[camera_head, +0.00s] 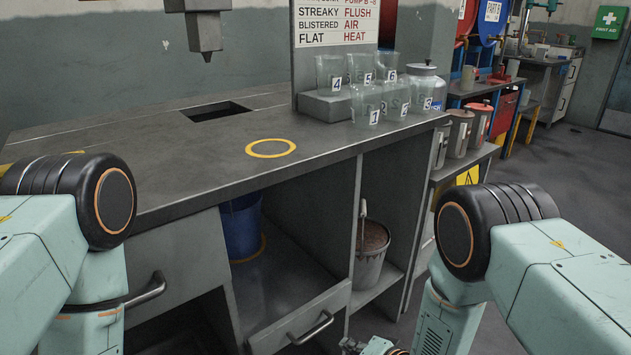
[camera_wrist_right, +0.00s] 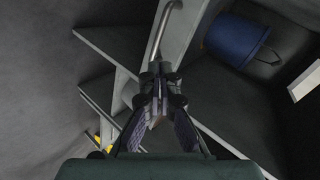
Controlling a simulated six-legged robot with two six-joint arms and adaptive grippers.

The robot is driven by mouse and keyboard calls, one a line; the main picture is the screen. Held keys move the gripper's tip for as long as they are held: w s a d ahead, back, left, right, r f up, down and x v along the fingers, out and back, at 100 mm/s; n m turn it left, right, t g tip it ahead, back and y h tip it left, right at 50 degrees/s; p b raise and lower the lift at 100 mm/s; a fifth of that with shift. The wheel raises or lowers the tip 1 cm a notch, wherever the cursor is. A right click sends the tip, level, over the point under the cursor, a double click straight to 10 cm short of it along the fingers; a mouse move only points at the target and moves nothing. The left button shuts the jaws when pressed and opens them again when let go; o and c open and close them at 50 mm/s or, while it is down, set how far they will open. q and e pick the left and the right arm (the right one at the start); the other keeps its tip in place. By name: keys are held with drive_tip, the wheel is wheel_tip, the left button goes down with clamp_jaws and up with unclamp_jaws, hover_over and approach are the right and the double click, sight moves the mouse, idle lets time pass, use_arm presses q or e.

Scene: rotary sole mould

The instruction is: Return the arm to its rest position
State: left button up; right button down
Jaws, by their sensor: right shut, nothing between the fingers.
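My right arm comes in from the right in the head view, bent down at its black elbow joint. Only a part of my right gripper (camera_head: 372,346) shows at the bottom edge there. In the right wrist view my right gripper (camera_wrist_right: 160,100) is shut, with nothing between its fingers. It points toward the cabinet front, where a metal bar handle (camera_wrist_right: 163,28) appears beyond the fingertips. I cannot tell how far the fingertips are from that handle. My left arm is at the left of the head view, and its gripper is out of view.
The grey bench (camera_head: 190,150) has a yellow ring (camera_head: 270,148) and several numbered jars at its right. Below are a blue bucket (camera_head: 241,228), a grey bucket (camera_head: 371,255) and a drawer handle (camera_head: 312,329). Open floor (camera_head: 560,190) lies to the right.

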drive_tip(key=s+d+f+n+g+h, duration=0.35)
drive_tip(key=s+d, duration=0.25)
drive_tip(key=s, duration=0.4)
drive_tip(key=s+d+r+n+g+h+p, duration=0.1)
drive_tip(key=s+d+r, duration=0.1)
drive_tip(key=s, duration=0.6)
drive_tip(key=s+d+r+n+g+h+p, duration=0.1)
drive_tip(key=s+d, duration=0.3)
drive_tip(key=s, duration=0.4)
drive_tip(key=s+d+r+n+g+h+p, duration=0.1)
drive_tip(key=s+d+r+g, duration=0.1)
drive_tip(key=s, duration=0.6)
drive_tip(key=shift+d+r+g, duration=0.4)
drive_tip(key=shift+r+g, duration=0.2)
drive_tip(key=shift+g, duration=0.15)
